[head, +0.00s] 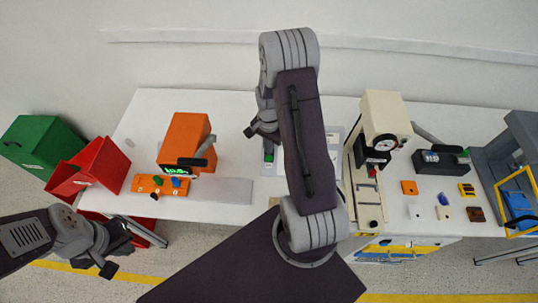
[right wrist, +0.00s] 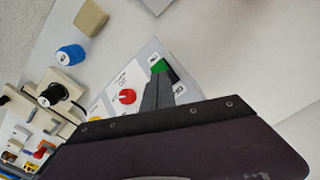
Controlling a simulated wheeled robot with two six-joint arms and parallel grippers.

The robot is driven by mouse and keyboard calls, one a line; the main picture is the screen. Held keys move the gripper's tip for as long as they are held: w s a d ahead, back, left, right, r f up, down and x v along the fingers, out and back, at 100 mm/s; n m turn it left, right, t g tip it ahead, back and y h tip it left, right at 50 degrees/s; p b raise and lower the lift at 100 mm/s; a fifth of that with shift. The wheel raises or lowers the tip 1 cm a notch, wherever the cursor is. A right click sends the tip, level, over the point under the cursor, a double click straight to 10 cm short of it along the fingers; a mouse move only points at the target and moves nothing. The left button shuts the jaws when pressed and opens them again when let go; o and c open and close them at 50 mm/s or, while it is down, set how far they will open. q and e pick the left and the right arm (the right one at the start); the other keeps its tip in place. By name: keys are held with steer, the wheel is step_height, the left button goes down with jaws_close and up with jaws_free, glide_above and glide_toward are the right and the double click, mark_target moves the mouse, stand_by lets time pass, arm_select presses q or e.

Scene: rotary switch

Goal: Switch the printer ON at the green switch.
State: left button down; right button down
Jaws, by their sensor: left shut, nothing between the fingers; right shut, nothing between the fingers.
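The green switch (right wrist: 158,66) sits on a light grey panel (right wrist: 146,53), with a dark part beside it and white labels too small to read surely. In the head view the green switch (head: 268,157) shows just below my right gripper (head: 262,134). My right gripper (right wrist: 159,92) is shut and empty. Its grey fingers reach up to the green switch in the right wrist view; I cannot tell whether they touch it. My left gripper (head: 112,262) is shut and empty, off the table's front left. Which machine is the printer is not clear.
A red knob (right wrist: 127,96) is on the same panel, close to my right fingers. An orange machine (head: 185,135) with a green display stands left; a cream machine (head: 385,115) with a dial stands right. The table (head: 235,115) is bare behind the panel. Red (head: 95,168) and green bins stand far left.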

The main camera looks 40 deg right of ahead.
mark_target(269, 157)
steer(key=shift+f+b, duration=0.9)
steer(key=shift+f, duration=0.4)
stand_by(0.4)
steer(key=shift+r, duration=0.1)
step_height(269, 157, up, 7)
steer(key=p, duration=0.6)
